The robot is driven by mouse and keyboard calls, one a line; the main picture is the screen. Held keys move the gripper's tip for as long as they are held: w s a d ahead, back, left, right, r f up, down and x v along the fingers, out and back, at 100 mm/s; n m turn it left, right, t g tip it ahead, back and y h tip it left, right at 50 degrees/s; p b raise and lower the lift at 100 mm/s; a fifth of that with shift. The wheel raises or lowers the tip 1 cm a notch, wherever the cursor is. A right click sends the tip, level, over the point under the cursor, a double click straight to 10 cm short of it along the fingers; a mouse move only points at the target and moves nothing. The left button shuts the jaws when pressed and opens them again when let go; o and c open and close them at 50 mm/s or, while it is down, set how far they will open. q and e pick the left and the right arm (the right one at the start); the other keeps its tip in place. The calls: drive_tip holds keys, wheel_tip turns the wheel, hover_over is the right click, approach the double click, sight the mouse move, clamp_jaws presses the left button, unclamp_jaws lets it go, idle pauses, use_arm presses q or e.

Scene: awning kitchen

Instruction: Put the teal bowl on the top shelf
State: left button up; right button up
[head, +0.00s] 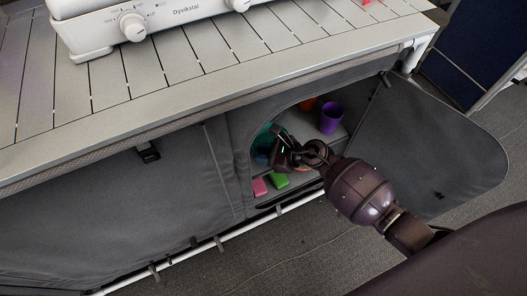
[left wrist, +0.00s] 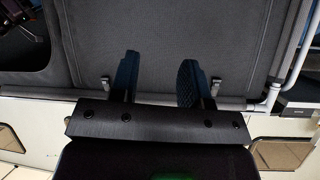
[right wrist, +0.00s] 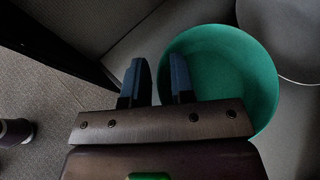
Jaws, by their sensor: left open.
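The teal bowl (head: 262,141) is inside the open cabinet at its left side, partly hidden by the cabinet's edge and my right gripper. It fills the right part of the right wrist view (right wrist: 232,75). My right gripper (head: 284,152) reaches into the cabinet beside the bowl. In the right wrist view its fingers (right wrist: 157,75) are apart, with the bowl's left rim showing between them; I cannot tell if they touch it. The top shelf (head: 302,124) holds a purple cup. My left gripper (left wrist: 160,75) is open and empty in front of grey cabinet fabric.
A purple cup (head: 331,118) and an orange item (head: 307,103) stand at the back. A green block (head: 280,180) and a pink block (head: 260,187) lie low near the opening's front. The grey door flap (head: 430,140) hangs open on the right. A white stove (head: 160,25) stands on the slatted top.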

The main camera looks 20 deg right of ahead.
drive_tip(key=shift+o, duration=0.8)
drive_tip(key=shift+r, duration=0.15)
use_arm(q)
drive_tip(key=shift+d+m+g+p, duration=0.3)
drive_tip(key=shift+g+p, duration=0.4)
drive_tip(key=shift+p, duration=0.8)
use_arm(e)
drive_tip(key=v, duration=1.2)
use_arm(q)
drive_tip(key=shift+r, duration=0.15)
